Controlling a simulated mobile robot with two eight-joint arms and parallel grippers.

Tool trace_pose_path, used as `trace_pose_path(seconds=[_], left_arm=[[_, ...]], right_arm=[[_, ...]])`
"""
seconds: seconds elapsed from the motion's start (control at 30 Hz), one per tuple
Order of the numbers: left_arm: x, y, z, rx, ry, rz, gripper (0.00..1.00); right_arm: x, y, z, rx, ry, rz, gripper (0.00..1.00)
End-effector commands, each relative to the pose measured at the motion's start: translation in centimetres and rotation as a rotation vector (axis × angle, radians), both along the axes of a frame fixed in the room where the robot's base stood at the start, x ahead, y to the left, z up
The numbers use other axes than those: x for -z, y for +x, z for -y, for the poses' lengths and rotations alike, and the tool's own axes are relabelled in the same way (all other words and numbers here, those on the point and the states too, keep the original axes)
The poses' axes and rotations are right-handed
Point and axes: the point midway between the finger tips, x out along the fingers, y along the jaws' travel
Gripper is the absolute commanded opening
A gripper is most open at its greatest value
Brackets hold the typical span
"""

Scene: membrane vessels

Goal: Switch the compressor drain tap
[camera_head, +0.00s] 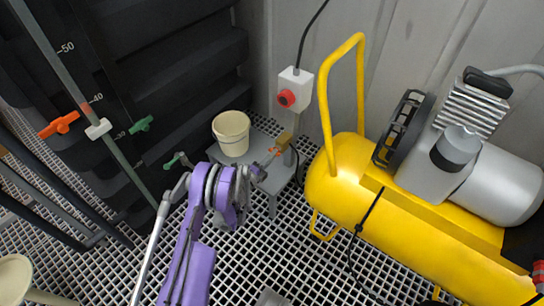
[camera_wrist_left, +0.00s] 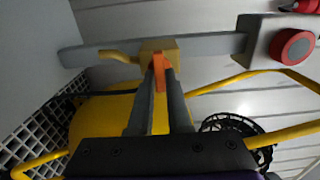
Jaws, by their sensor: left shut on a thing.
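The compressor (camera_head: 400,215) is a yellow tank with a grey motor on top, at the right of the head view. A brass-coloured tap body (camera_head: 284,141) with a small orange lever (camera_head: 273,150) sits left of it, above the small grey table. In the wrist view the tap body (camera_wrist_left: 160,48) is on a grey bar and the orange lever (camera_wrist_left: 159,70) points toward me. My left gripper (camera_wrist_left: 160,78) is shut on the orange lever, its fingertips on either side; it also shows in the head view (camera_head: 267,163). My right gripper is not in view.
A cream bucket (camera_head: 231,135) stands on the grey table (camera_head: 263,128) close behind my left wrist. A white switch box with a red knob (camera_head: 287,98) is above the tap. Black tanks with orange and green valves are at the left. The floor is white grating.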

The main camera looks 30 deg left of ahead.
Motion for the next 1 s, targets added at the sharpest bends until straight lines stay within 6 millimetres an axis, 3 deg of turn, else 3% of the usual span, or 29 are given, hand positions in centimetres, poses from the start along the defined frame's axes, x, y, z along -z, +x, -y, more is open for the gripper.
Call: trace_pose_path(seconds=[0.5,0.53,0.67,1.0], left_arm=[[-0.06,0.11,-0.05,-0.001,0.018,0.002,0.0],[-0.06,0.1,-0.05,-0.001,0.018,0.002,0.22],[-0.03,0.1,-0.04,-0.001,0.017,0.001,0.45],[0.01,0.07,0.02,0.0,0.017,0.001,0.46]], right_arm=[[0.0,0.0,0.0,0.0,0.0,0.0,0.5],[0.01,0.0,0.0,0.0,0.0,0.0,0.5],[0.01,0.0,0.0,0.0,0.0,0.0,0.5],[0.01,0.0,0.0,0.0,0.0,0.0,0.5]])
